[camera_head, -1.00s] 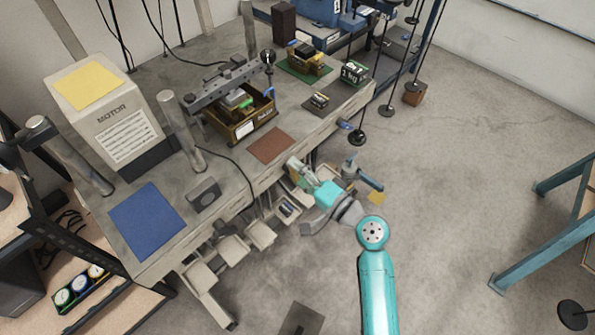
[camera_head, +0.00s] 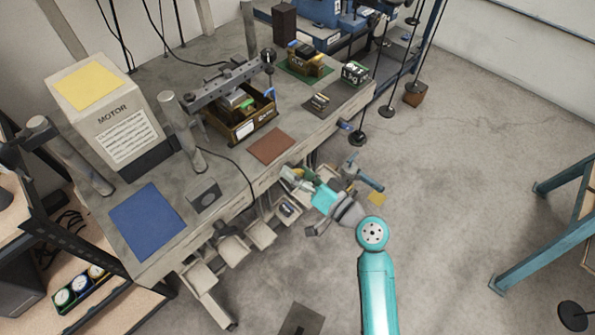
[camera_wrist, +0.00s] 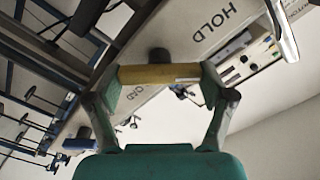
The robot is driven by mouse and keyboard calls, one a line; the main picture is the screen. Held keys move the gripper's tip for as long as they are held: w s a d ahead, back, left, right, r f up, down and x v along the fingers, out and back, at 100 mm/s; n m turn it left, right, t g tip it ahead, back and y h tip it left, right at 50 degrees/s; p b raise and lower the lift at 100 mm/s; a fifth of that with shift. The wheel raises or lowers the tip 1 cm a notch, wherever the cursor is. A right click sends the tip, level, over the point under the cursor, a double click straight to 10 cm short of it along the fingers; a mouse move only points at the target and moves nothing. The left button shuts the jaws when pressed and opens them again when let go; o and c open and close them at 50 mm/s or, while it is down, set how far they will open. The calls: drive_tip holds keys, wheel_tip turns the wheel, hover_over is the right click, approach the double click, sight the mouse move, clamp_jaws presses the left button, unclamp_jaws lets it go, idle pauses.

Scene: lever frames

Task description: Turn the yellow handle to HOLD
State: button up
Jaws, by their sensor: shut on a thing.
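In the wrist view, the yellow handle (camera_wrist: 160,74) is a bar lying crosswise between the two fingers of my gripper (camera_wrist: 160,82). The fingers are shut on it, one at each end. A dark round knob or hub shows just behind its middle. A pale plate (camera_wrist: 185,35) with the word HOLD printed on it lies behind the bar, above and to the right. In the head view, my gripper (camera_head: 304,181) is at the front edge of the workbench, below the brown mat. The handle is small there and mostly hidden by the gripper.
The workbench (camera_head: 235,185) carries a motor box (camera_head: 112,118), a blue mat (camera_head: 147,221), a brown mat (camera_head: 271,146) and a wooden box with a metal mechanism (camera_head: 240,125). Several pale trays hang under its front edge. A teal-legged table (camera_head: 540,245) stands at right.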

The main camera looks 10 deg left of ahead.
drive_tip(key=shift+f, duration=0.1)
idle(0.3)
drive_tip(key=o, duration=1)
drive_tip(key=shift+o, duration=0.2)
drive_tip(key=v, duration=1.2)
